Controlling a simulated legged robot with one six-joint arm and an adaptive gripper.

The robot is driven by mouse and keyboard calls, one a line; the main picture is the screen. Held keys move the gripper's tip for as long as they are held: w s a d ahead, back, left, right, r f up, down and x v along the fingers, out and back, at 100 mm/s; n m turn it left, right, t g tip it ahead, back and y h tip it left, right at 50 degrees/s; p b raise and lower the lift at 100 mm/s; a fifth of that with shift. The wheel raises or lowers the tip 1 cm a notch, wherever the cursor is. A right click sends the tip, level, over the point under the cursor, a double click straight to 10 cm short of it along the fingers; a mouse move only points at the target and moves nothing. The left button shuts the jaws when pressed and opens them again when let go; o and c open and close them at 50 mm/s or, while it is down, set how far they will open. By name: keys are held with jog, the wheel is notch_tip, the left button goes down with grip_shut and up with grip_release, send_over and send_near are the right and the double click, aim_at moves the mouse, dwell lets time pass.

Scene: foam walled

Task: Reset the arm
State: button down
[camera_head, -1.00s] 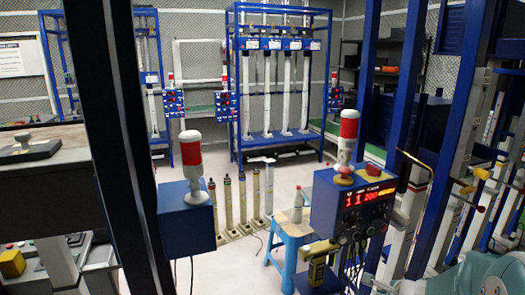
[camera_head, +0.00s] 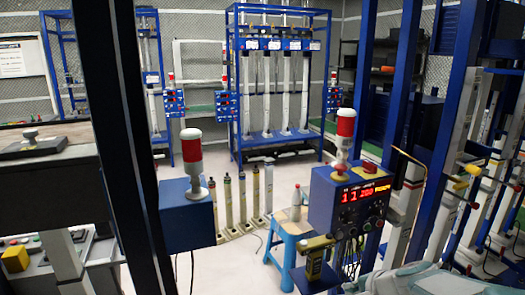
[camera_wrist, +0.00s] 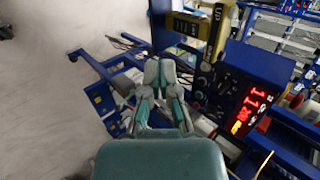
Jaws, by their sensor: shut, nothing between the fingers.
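My gripper (camera_wrist: 161,74) shows in the wrist view, grey and teal, with its fingertips together and nothing between them. It points toward a blue control box (camera_wrist: 245,100) with red lit digits and a blue frame. I cannot tell whether it touches anything. In the head view a pale part of my arm shows at the bottom right edge; the gripper itself is not clear there.
The control box (camera_head: 350,205) with a red-and-white lamp (camera_head: 345,135) stands close at right. A blue stool (camera_head: 290,235) is beside it. A dark post (camera_head: 125,150) crosses the left. Blue racks (camera_head: 325,85) stand behind. Pale floor (camera_head: 235,265) is open in the middle.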

jog(key=s+a+r+n+g+h, duration=0.1)
jog(key=s+a+r+n+h, duration=0.1)
jog(key=s+n, duration=0.4)
jog(key=s+a+r+n+g+h, duration=0.1)
jog(key=s+a+r+n, duration=0.1)
jog(key=s+r+n, duration=0.2)
jog(key=s+n, duration=0.3)
jog(key=s, duration=0.5)
jog(key=shift+s+n+h, duration=0.3)
jog(key=shift+h, duration=0.1)
dwell(1.1)
